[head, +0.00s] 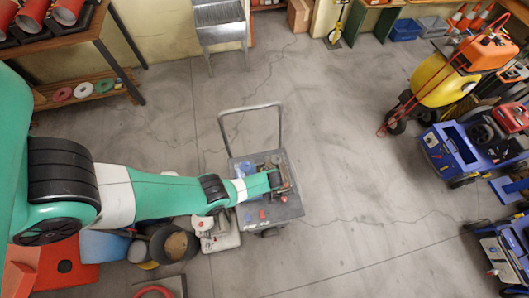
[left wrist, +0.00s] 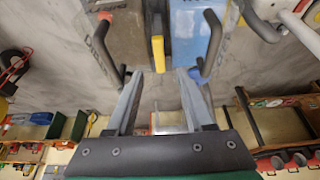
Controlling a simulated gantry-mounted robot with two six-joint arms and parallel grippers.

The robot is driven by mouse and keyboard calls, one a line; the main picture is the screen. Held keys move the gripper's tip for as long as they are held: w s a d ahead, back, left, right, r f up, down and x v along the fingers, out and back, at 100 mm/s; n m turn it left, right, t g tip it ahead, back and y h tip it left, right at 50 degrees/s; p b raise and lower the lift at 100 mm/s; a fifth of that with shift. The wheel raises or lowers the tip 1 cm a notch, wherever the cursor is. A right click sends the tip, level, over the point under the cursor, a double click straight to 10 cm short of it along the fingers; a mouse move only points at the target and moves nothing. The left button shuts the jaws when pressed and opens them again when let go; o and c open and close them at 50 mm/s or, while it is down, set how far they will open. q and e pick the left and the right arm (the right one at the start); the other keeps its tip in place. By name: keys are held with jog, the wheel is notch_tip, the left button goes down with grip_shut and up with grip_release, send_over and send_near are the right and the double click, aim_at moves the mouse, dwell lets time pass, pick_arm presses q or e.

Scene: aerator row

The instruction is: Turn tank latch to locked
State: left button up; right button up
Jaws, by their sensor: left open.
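My left gripper (head: 284,183) is over the grey cart (head: 285,212) in the head view, which hides part of its top. In the left wrist view, its two grey fingers are spread apart and empty (left wrist: 160,78). A short yellow bar (left wrist: 157,52), possibly the tank latch, lies just beyond and between the fingertips, without clear contact. It sits at the seam between a grey-brown body (left wrist: 138,22) and a blue body (left wrist: 185,40). My right gripper is not in view.
The cart's push handle (head: 250,110) rises at its far side. Buckets (head: 174,243) and a pale machine (head: 218,232) crowd its left. Blue carts (head: 465,150) and a yellow tank (head: 440,82) stand at the right. Open concrete floor lies between.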

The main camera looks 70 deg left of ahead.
pick_arm(q)
jog(key=b+x, duration=0.5)
jog(key=x, duration=0.2)
jog(key=shift+a+f, duration=0.1)
jog(key=shift+f, duration=0.05)
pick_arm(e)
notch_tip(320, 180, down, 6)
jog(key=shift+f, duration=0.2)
pick_arm(q)
jog(key=shift+w, duration=0.1)
grip_shut()
